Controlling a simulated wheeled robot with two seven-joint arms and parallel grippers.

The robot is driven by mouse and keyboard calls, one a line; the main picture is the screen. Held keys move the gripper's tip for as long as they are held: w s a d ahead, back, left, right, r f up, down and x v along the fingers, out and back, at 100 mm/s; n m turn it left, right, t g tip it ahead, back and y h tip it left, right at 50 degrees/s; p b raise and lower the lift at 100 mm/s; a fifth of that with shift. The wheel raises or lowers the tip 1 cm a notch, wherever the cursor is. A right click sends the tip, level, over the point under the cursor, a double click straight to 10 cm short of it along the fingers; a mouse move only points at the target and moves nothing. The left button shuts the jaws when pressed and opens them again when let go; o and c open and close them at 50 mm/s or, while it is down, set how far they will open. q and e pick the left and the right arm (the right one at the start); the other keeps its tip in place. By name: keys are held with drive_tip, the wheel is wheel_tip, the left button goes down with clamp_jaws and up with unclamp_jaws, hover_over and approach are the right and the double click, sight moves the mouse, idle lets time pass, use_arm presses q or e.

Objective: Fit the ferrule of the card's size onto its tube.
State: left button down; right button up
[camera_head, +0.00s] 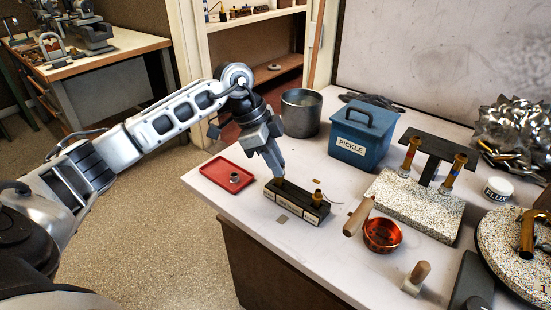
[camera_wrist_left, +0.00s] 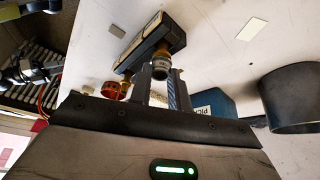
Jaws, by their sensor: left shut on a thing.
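My left gripper (camera_head: 279,179) points down at the left end of a dark block (camera_head: 298,207) with small labels on its front. In the left wrist view its fingers are shut on a small brass-and-grey ferrule (camera_wrist_left: 160,67), close to the block (camera_wrist_left: 143,42); I cannot tell whether the ferrule still touches it. Another brass ferrule (camera_head: 317,198) stands at the block's right end. A grey ferrule (camera_head: 235,177) sits on the red tray (camera_head: 212,170). My right gripper is out of view. No size is readable.
The blue PICKLE box (camera_head: 363,137) and a grey pot (camera_head: 301,113) stand behind the block. A copper pan (camera_head: 381,236) with a wooden handle lies to its right. The stand's speckled base (camera_head: 415,207) is beyond the pan. A flat grey square (camera_head: 282,219) lies in front of the block.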

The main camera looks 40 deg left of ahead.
use_arm(q)
drive_tip(key=shift+f, duration=0.3)
idle(0.4)
drive_tip(key=c, duration=0.7)
unclamp_jaws()
drive_tip(key=shift+c, duration=0.2)
